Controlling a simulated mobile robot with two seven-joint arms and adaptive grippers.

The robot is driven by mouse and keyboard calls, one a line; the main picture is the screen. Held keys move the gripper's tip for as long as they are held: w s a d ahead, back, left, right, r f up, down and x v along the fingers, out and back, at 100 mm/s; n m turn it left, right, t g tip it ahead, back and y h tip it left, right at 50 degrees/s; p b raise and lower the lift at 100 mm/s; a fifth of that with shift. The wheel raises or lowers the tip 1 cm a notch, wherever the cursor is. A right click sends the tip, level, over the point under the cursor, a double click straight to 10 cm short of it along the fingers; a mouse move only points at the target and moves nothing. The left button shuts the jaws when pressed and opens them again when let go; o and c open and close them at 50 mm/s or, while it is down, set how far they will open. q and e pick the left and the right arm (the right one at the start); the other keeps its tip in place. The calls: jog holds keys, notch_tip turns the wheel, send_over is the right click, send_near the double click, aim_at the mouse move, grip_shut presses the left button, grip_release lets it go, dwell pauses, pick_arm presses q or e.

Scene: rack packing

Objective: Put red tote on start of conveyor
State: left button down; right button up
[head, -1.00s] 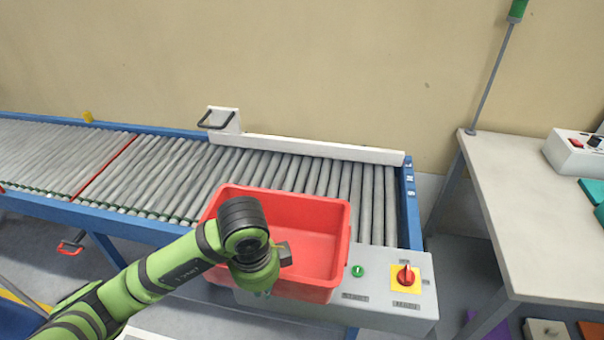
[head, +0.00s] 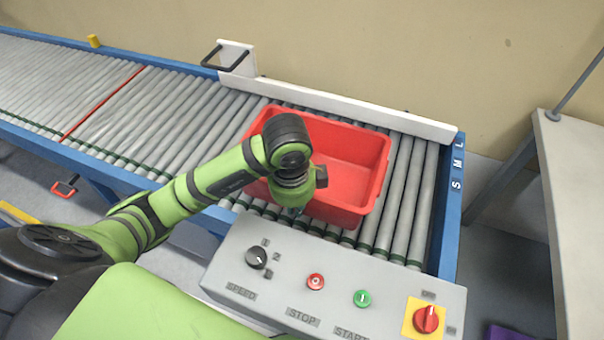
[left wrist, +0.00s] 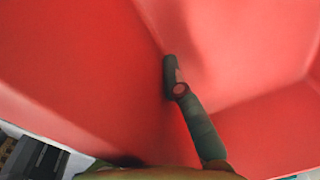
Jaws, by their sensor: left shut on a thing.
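The red tote (head: 352,152) is empty and upright, over the rollers of the conveyor (head: 408,185) at its right end, near the S, M, L marks. I cannot tell for sure whether its bottom touches the rollers. My left gripper (head: 296,198) is shut on the tote's near wall, though the arm hides much of the grip in the head view. In the left wrist view one finger (left wrist: 180,88) lies against the red wall of the tote (left wrist: 75,60). My right gripper is not in view.
The grey control panel (head: 330,262) with speed knob, stop and start buttons and a red switch (head: 426,319) is in front of the tote. A white guide rail (head: 350,109) runs behind. A table (head: 575,170) stands at right. The rollers left of the tote are clear.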

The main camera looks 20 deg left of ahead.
pick_arm(q)
jog(key=w+a+f, duration=0.1)
jog(key=w, duration=0.1)
jog(key=w+a+f+b, duration=0.1)
jog(key=f, duration=0.1)
jog(key=w+a+f+b, duration=0.1)
jog(key=w, duration=0.1)
jog(key=shift+w+a+f, duration=0.15)
jog(key=shift+w+a, duration=0.05)
jog(key=shift+w, duration=0.1)
jog(key=w, duration=0.1)
jog(key=w+a+f, duration=0.2)
jog(key=shift+w+a+p, duration=0.2)
jog(key=shift+w+p, duration=0.05)
jog(key=shift+p, duration=0.1)
notch_tip(320, 180, down, 4)
jog(key=shift+f, duration=0.1)
jog(key=c, duration=1.7)
grip_release()
jog(key=shift+f, duration=0.15)
jog(key=o, duration=0.3)
